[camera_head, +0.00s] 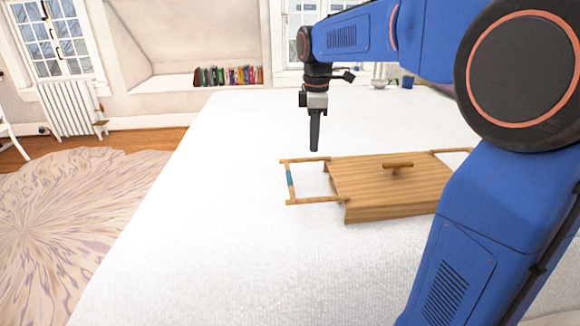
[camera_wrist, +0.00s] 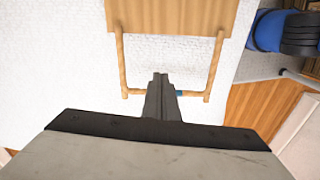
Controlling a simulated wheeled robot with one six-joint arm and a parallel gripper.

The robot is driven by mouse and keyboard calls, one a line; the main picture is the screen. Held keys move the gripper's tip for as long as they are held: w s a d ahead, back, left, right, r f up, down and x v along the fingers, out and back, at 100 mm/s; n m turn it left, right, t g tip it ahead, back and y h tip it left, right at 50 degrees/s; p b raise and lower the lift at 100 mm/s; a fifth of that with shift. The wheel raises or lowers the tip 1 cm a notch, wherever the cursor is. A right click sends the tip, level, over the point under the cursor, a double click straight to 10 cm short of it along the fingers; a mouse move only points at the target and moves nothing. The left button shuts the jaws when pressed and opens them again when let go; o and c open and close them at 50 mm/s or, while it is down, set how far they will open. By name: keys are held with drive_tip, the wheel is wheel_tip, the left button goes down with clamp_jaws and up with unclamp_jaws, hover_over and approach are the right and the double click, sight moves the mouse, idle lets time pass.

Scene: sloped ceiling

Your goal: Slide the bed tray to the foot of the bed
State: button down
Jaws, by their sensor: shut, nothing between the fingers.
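The wooden bed tray (camera_head: 358,205) lies on the white bed (camera_head: 235,160), with a small wooden knob-like handle (camera_head: 397,166) on its top. A frame handle with a blue band (camera_head: 289,180) sticks out from its left side; another handle shows at its right, partly hidden by my arm. My gripper (camera_head: 314,148) points straight down above the bed, up and to the right of the blue band in the picture, and is shut and empty. In the wrist view the gripper (camera_wrist: 160,78) overlaps the tray's frame handle (camera_wrist: 209,73), covering part of the blue band; contact cannot be told.
A patterned rug (camera_head: 60,210) lies left of the bed. A row of books (camera_head: 228,76) stands in the window alcove behind, and a white radiator (camera_head: 68,108) is at the back left. The bed surface left of the tray is clear.

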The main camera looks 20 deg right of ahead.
drive_tip(key=shift+n, duration=0.4)
drive_tip(key=f, duration=0.3)
drive_tip(key=w+f, duration=0.1)
drive_tip(key=f, duration=0.5)
drive_tip(key=shift+w+a+f, duration=0.25)
drive_tip(key=shift+w+f, duration=0.05)
drive_tip(key=shift+f, duration=0.05)
drive_tip(key=shift+w+a+f, duration=0.1)
drive_tip(key=shift+w+a, duration=0.05)
drive_tip(key=shift+a, duration=0.35)
drive_tip(key=shift+w+a+f, duration=0.1)
drive_tip(key=shift+w+a, duration=0.05)
drive_tip(key=shift+a, duration=0.35)
drive_tip(key=shift+w+a, duration=0.25)
drive_tip(key=shift+a, duration=0.7)
